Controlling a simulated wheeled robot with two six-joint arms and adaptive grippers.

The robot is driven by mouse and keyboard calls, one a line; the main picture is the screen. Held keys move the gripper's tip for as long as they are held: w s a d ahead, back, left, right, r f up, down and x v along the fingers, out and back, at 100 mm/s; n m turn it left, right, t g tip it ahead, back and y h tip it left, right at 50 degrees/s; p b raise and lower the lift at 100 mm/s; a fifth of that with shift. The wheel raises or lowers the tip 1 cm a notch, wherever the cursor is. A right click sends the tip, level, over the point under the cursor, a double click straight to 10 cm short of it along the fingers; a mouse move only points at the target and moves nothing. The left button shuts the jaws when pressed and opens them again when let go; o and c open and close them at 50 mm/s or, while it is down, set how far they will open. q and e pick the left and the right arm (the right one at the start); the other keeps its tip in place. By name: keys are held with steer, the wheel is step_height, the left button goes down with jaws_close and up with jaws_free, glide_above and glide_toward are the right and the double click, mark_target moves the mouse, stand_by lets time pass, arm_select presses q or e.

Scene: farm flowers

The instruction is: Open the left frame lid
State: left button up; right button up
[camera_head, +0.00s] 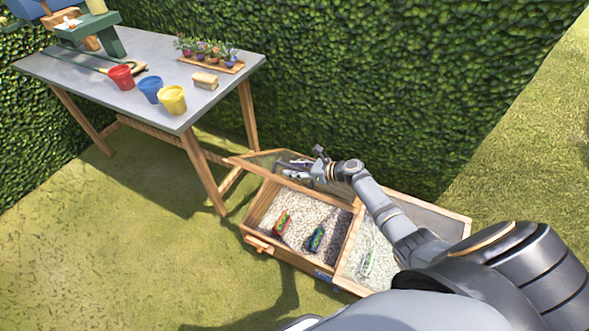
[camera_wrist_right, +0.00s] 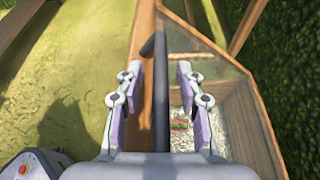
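The left frame lid (camera_head: 268,158), a wood-edged glass panel, is raised on the wooden cold frame (camera_head: 290,264). Gravel and seed packets below it are uncovered. My right gripper (camera_head: 290,168) is at the raised lid, reaching in from the right. In the right wrist view, the gripper (camera_wrist_right: 158,90) has its fingers apart on both sides of a dark bar (camera_wrist_right: 160,100), with gaps visible on both sides. The lid's wooden edge (camera_wrist_right: 143,70) and glass (camera_wrist_right: 200,50) show beyond it. My left gripper is in neither view.
The right compartment looks covered by a glass lid (camera_head: 436,215). A grey table (camera_head: 110,85) with red, blue and yellow pots stands at the left, its legs close to the frame. A hedge (camera_head: 370,80) rises behind. Open grass (camera_head: 100,240) lies at the front left.

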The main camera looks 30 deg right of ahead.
steer(key=shift+s+d, duration=0.2)
steer(key=v, duration=1.1)
steer(key=shift+s, duration=0.2)
steer(key=shift+r, duration=0.15)
